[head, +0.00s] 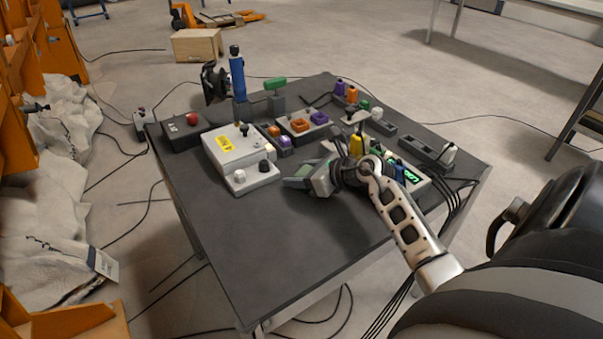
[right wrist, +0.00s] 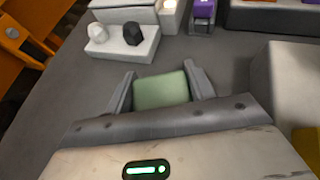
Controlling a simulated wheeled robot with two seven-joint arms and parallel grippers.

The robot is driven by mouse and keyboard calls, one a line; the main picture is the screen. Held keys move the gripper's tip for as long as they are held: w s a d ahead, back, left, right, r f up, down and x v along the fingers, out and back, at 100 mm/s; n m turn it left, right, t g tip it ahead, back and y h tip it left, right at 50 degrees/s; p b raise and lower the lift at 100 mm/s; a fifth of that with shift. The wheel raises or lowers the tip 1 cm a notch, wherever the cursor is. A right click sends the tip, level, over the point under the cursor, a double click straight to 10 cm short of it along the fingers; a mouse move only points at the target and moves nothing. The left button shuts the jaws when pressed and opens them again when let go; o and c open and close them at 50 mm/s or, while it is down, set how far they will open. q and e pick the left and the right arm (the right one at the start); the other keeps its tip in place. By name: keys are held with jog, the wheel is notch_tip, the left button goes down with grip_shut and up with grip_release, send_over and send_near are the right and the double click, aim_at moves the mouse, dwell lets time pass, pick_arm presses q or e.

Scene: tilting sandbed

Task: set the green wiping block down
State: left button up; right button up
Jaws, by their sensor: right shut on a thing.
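The green wiping block (right wrist: 162,91) sits between the two fingers of my right gripper (right wrist: 160,88) in the right wrist view. In the head view my right gripper (head: 300,176) is low over the middle of the dark table (head: 260,230), its fingers pointing left. The green block (head: 304,170) shows there only as a small patch between the fingers. My right gripper is shut on it. I cannot tell whether the block touches the table top. My left gripper is not in view.
A white control box (head: 232,150) with knobs stands left of the gripper. Coloured connectors and a grey box with a green display (head: 412,175) stand to the right. A blue cylinder (head: 237,76) rises at the back. The table's front part is clear.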

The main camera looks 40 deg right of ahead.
jog(key=shift+f, duration=0.1)
jog(key=o, duration=1)
